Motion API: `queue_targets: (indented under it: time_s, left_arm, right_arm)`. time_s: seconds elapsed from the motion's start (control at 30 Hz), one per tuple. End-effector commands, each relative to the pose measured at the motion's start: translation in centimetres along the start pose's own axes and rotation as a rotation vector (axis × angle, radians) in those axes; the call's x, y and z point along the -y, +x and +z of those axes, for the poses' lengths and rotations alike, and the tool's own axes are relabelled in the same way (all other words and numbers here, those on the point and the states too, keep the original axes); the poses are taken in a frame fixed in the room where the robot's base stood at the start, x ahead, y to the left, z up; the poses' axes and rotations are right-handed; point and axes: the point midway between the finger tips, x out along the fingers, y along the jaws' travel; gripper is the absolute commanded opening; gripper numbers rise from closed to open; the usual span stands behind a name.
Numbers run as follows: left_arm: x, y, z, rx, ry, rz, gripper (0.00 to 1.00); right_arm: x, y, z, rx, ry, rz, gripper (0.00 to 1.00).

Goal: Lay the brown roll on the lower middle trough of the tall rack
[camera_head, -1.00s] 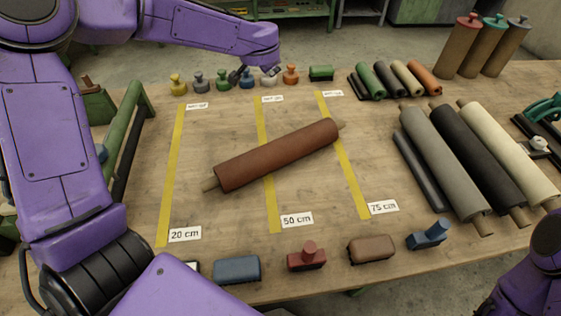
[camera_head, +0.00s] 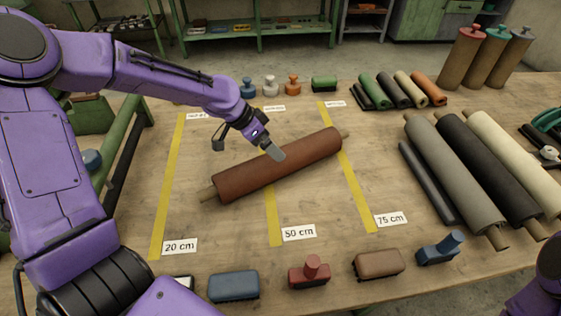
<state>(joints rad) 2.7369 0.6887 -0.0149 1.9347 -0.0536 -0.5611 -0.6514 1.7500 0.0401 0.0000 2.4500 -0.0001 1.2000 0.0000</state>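The brown roll (camera_head: 245,176) lies slantwise on the bench across the 50 cm tape, its far right end near the 75 cm tape. Wooden core ends stick out on both sides. My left gripper (camera_head: 275,152) points down at the roll's upper middle, at or just above it; contact is unclear. Its fingers overlap in this view, so their opening cannot be judged. A green frame (camera_head: 122,150) at the left may be part of the tall rack; my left arm hides much of that area and no trough shows clearly. My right gripper is out of view.
Grey (camera_head: 450,170), black (camera_head: 485,165) and cream (camera_head: 515,160) rolls lie at the right. Small stamps and blocks line the front edge, including a blue block (camera_head: 234,286) and a red stamp (camera_head: 309,272).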

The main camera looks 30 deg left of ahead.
Motion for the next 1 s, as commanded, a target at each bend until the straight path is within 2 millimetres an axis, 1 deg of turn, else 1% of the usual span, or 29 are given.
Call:
queue_targets:
  time_s: [0.2,0.3,0.4,0.57,0.67,0.7,0.77,0.8,0.83,0.87,1.0]
  left_arm:
    - [0.1,3.5,0.6,0.003,-0.001,0.002,1.00]
    - [0.1,4.9,0.5,0.001,0.000,0.000,1.00]
    - [0.1,5.4,0.5,-0.002,0.001,-0.002,1.00]
    - [0.1,5.3,0.4,-0.002,0.002,-0.002,1.00]
    - [0.1,5.3,0.5,-0.002,0.001,-0.002,0.71]
    - [0.1,5.3,0.5,-0.002,0.001,-0.002,0.58]
    - [0.1,5.3,0.5,-0.002,0.001,-0.002,0.38]
    - [0.1,5.3,0.5,-0.002,0.001,-0.002,0.25]
    - [0.1,5.3,0.5,-0.002,0.001,-0.002,0.15]
    - [0.2,5.1,0.0,-0.010,0.003,-0.005,0.09]
    - [0.2,5.1,0.0,-0.010,0.003,-0.005,0.09]
  right_arm:
    - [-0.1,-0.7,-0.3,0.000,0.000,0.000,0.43]
    - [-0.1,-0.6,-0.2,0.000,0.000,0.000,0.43]
    - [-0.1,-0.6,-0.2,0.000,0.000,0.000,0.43]
    - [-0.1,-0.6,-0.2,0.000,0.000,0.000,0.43]
    - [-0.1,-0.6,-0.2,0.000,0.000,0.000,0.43]
    - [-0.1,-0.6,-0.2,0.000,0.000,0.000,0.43]
    - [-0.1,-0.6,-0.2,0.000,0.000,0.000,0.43]
    - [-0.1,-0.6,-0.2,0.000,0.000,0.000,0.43]
    - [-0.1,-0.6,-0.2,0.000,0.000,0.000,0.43]
    - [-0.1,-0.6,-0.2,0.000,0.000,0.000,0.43]
    - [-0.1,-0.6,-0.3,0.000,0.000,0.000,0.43]
